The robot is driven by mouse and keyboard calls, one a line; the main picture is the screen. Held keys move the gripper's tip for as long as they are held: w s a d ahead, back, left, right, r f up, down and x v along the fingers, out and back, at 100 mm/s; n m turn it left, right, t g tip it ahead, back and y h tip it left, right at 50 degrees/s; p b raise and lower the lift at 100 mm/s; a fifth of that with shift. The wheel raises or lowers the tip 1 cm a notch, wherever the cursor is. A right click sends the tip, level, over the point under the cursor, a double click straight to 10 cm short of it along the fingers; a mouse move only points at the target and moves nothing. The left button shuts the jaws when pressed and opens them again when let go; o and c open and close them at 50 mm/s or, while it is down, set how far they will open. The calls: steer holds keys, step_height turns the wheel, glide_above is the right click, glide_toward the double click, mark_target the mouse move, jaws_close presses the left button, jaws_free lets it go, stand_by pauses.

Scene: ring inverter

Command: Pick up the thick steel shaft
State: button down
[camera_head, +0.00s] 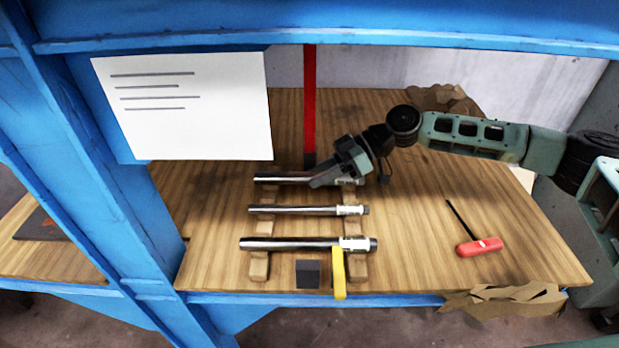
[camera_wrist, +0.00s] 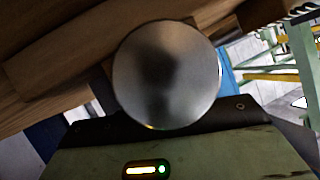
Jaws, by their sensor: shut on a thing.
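In the wrist view, the round grey end face of a shaft (camera_wrist: 167,73) fills the middle, just above the gripper's green body.
Wooden rests (camera_head: 258,268) stand on the wooden table (camera_head: 420,250). A red-handled tool (camera_head: 479,247) lies at the right. A dark block (camera_head: 308,274) and a yellow strip (camera_head: 339,275) are at the front. Blue frame beams (camera_head: 100,160) and a white sheet (camera_head: 190,110) stand at the left.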

steer(key=shift+w+r, duration=0.15)
steer(key=shift+r, duration=0.5)
step_height(320, 180, up, 17)
steer(key=b, duration=0.2)
